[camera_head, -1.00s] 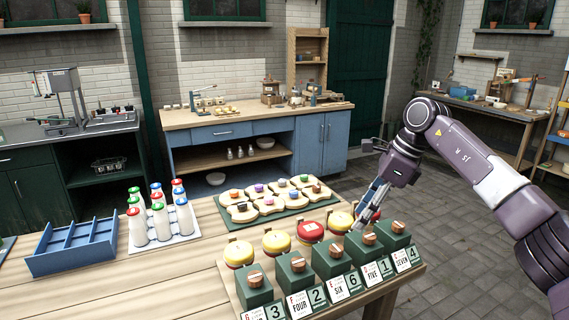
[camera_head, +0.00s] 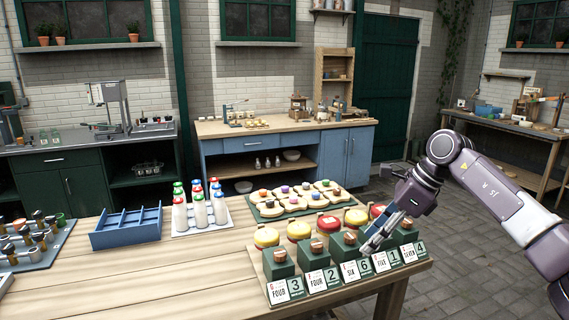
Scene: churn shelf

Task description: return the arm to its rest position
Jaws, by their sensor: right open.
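My right arm (camera_head: 500,195) comes in from the right side of the head view. Its gripper (camera_head: 374,244) points down and to the left, with its fingers open, in front of the green blocks with wooden knobs. The fingers overlap the row of blocks (camera_head: 349,250) in the picture; whether they touch is hard to tell. I see nothing held between the fingers. My left gripper is not in view.
The wooden table (camera_head: 150,275) carries a blue divided tray (camera_head: 127,228), milk bottles (camera_head: 200,212), a green board (camera_head: 262,215) with bread-like slices, and red and yellow round pieces (camera_head: 299,229). A dark tray (camera_head: 60,235) with knobbed pieces sits left. Open floor lies right of the table.

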